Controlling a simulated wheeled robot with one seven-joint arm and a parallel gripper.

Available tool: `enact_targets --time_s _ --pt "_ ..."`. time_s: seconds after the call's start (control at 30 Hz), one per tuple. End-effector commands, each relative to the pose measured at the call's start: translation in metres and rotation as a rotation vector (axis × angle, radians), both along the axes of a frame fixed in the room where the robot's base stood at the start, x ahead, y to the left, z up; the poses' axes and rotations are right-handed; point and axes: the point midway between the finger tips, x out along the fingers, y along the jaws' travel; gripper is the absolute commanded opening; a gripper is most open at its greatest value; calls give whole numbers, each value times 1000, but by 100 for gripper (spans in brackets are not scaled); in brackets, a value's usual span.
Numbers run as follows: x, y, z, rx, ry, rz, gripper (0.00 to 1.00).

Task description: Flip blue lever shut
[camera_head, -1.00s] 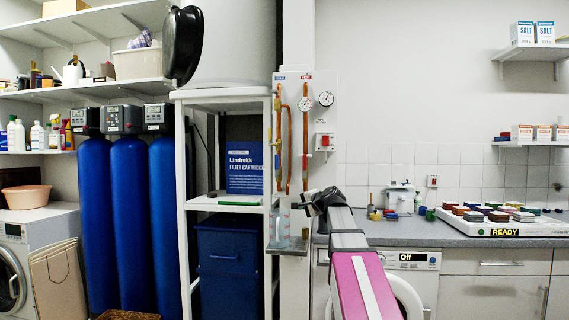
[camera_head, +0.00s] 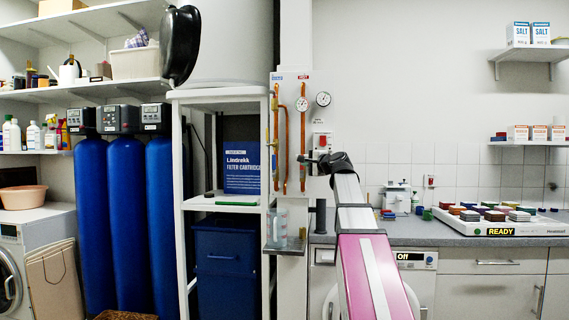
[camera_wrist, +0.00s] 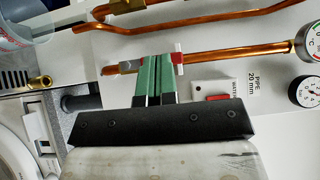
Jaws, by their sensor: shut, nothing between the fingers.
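I cannot make out a blue lever in either view. A white panel (camera_head: 290,125) carries copper pipes, with a blue label (camera_head: 278,77) above the left pipe (camera_head: 276,135). My gripper (camera_head: 304,158) is raised in front of the panel's right side, by the lower part of the right copper pipe (camera_head: 303,125). In the wrist view my gripper (camera_wrist: 158,60) has its green fingers together and empty, overlapping the copper pipe (camera_wrist: 225,53). A small red piece (camera_wrist: 177,58) with white around it shows right beside the fingertips. Whether they touch is unclear.
Gauges (camera_head: 323,99) and a red switch (camera_wrist: 218,97) are close to the gripper. A clear jug (camera_head: 280,230) stands on a small shelf below the pipes. A white shelf rack (camera_head: 222,95) is to the left, a grey counter (camera_head: 400,230) to the right.

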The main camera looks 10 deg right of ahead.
Motion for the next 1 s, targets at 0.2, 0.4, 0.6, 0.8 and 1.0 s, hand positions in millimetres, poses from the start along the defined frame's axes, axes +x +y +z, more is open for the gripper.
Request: enact_targets --time_s 0.2,0.4,0.6,0.8,1.0 --pt "20 9 0 0 1 1 0" --pt "54 25 1 -2 1 1 0" --pt "87 42 1 0 1 1 0" --pt "97 68 0 -1 0 1 0" --pt "101 81 0 -1 0 0 0"
